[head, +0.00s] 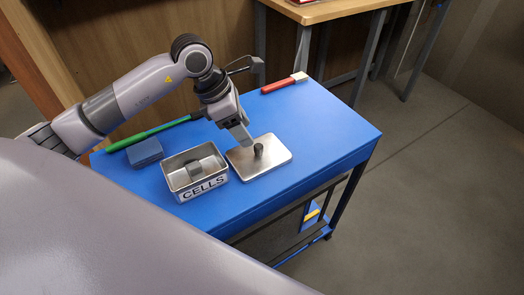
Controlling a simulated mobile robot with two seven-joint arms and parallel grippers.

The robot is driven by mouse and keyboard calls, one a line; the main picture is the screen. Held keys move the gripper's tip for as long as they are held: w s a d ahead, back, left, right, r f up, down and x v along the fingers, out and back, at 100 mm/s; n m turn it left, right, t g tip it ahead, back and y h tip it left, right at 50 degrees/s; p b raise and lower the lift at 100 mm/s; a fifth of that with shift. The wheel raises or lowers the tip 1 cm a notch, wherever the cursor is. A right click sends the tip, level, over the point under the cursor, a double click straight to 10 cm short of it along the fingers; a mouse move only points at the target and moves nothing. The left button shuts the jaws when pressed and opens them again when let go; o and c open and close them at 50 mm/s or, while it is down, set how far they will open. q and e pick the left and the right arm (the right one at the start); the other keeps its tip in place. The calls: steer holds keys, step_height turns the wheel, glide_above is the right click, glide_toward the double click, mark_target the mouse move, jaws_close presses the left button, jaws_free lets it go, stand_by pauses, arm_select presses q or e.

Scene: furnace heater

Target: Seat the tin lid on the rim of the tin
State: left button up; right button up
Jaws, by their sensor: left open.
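The tin (193,182), an open silver box labelled CELLS, stands on the blue table. A grey object (195,168) lies inside it. The tin lid (273,155), a flat silver plate with a dark upright knob (258,150), lies on the table just right of the tin, apart from it. My left gripper (245,143) points down over the lid's back left part, close to the knob. It is open and empty; its exact gap to the knob is hard to tell. My right gripper is not in view.
The blue table (325,125) has free room right of the lid. A blue block (145,152) and a green rod (145,136) lie left and behind the tin. A red-handled tool (284,83) lies at the back edge. A wooden bench (325,10) stands behind.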

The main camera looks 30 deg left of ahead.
mark_target(257, 145)
arm_select(q)
steer(key=x, duration=0.6)
steer(key=shift+w+d+f, duration=0.1)
steer(key=shift+d+f, duration=0.2)
jaws_close()
